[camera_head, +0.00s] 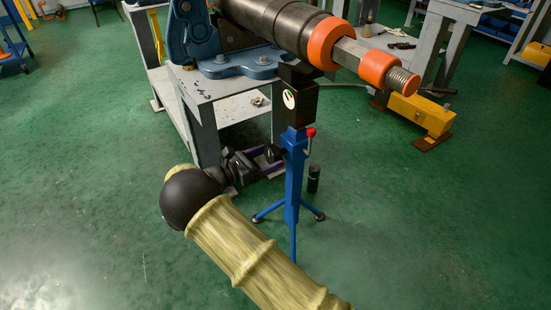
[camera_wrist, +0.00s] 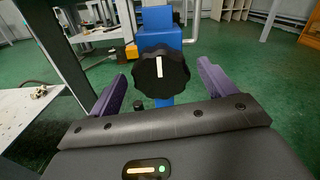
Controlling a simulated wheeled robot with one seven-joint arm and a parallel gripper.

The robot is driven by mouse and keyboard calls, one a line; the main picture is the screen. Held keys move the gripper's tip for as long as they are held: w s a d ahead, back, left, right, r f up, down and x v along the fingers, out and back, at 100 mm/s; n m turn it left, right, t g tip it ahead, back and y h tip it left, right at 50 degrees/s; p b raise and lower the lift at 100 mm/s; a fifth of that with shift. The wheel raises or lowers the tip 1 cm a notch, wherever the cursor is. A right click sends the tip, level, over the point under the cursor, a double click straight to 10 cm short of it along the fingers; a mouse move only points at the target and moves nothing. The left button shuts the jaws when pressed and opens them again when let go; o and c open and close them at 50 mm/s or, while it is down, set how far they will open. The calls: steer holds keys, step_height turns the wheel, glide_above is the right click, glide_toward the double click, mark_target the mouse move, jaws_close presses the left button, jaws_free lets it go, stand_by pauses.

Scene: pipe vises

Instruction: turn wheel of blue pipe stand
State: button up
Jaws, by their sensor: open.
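The blue pipe stand (camera_head: 293,180) stands on a tripod base in the middle of the head view, under a dark pipe. In the wrist view its black lobed wheel (camera_wrist: 172,84) faces me, with a near-vertical white mark. The stand's blue body (camera_wrist: 160,22) shows behind the wheel. My gripper (camera_wrist: 162,74) is open, with a purple finger to the left and right of the wheel. Gaps show on both sides; I cannot tell how deep the wheel sits between the fingertips. In the head view my gripper (camera_head: 268,160) is low beside the stand, left of its post.
A grey workbench (camera_head: 205,135) with a blue vise (camera_head: 205,62) stands behind and left of my gripper. The dark pipe (camera_head: 275,22) with orange collars runs above the stand.

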mark_target(269, 156)
steer(key=shift+b+x, duration=0.45)
steer(key=shift+x, duration=1.3)
steer(key=shift+c, duration=0.4)
steer(key=c, duration=0.9)
steer(key=shift+r+m+p, duration=0.1)
steer(key=shift+m+p, duration=0.3)
steer(key=shift+p, duration=0.05)
